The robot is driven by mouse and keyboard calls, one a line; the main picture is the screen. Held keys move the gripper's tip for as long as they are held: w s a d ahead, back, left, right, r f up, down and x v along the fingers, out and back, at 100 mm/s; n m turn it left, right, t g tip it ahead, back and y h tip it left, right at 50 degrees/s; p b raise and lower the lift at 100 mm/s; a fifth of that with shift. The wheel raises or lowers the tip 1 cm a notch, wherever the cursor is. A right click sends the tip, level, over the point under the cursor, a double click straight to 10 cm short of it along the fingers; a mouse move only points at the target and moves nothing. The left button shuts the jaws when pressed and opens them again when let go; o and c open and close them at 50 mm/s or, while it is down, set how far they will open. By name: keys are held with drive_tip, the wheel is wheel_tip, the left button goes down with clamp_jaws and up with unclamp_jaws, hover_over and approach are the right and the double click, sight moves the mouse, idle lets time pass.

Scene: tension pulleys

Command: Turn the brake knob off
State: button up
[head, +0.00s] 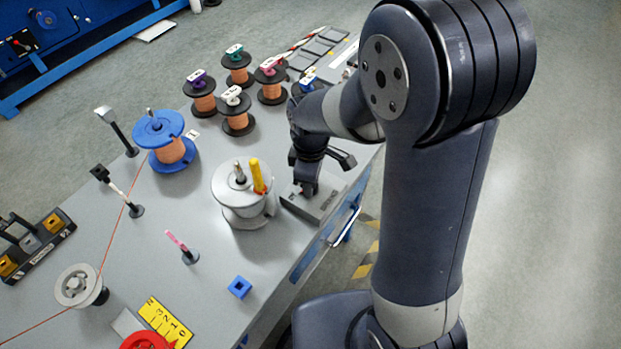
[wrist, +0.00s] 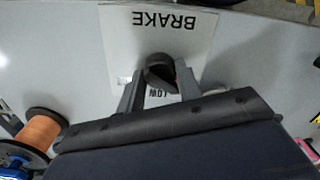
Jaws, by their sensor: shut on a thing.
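The brake knob (wrist: 160,68) is a dark round knob on a light plate (wrist: 202,40) marked BRAKE in the wrist view. The word LOW shows beside the knob, and other marks are hidden behind my gripper. My gripper (wrist: 156,76) is shut on the knob, with one finger on each side of it. In the head view, my gripper (head: 308,187) reaches down to the grey brake plate (head: 326,205) near the table's right edge. The knob is mostly hidden there.
A grey spool with a yellow handle (head: 257,176) stands just left of my gripper. Several copper spools (head: 238,121) stand behind it, and a blue-flanged spool (head: 170,152) is farther left. A blue block (head: 240,287) lies near the front edge. The table (head: 215,270) is clear around the block.

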drive_tip(key=shift+n, duration=0.3)
drive_tip(key=o, duration=1)
drive_tip(key=shift+c, duration=0.2)
wheel_tip(320, 180, up, 11)
drive_tip(key=p, duration=0.1)
drive_tip(key=shift+f, duration=0.2)
wheel_tip(320, 180, down, 11)
drive_tip(key=shift+r+b, duration=0.1)
drive_tip(key=shift+b, duration=0.4)
